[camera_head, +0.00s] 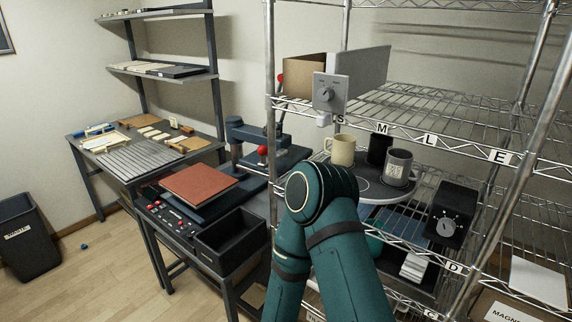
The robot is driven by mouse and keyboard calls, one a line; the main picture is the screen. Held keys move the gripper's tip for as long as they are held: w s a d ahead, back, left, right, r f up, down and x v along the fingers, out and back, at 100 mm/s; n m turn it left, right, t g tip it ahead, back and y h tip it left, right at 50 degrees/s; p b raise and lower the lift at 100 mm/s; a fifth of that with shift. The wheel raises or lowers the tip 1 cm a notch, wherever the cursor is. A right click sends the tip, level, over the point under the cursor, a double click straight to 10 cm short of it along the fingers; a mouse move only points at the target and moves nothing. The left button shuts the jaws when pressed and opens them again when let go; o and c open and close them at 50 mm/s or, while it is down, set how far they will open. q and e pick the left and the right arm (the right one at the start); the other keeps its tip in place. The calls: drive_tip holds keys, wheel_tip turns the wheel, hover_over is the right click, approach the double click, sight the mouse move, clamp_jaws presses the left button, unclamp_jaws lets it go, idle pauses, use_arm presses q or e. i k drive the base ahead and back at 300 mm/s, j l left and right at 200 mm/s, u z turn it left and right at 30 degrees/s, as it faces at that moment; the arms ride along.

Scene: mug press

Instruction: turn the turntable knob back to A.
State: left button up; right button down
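A round grey turntable (372,194) sits on the wire shelf at the right, with a cream mug (340,150), a black mug (379,151) and a grey mug (398,168) with a light label on it. A black box with a round dial knob (447,225) is right of the turntable. A light grey box with another knob (326,94) is on the shelf above left. The letters at both knobs are too small to read, and I cannot tell which knob is the turntable's. My teal arm covers the turntable's front left. Neither gripper shows.
The wire rack's posts and shelf edges surround the turntable and dial box. A press (258,138), a red-brown pad (199,182) and an open black bin (230,242) are on the bench left of the rack. A waste bin (28,240) stands on the floor at far left.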

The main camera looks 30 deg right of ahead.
sight(446, 226)
drive_tip(key=z, duration=2.2)
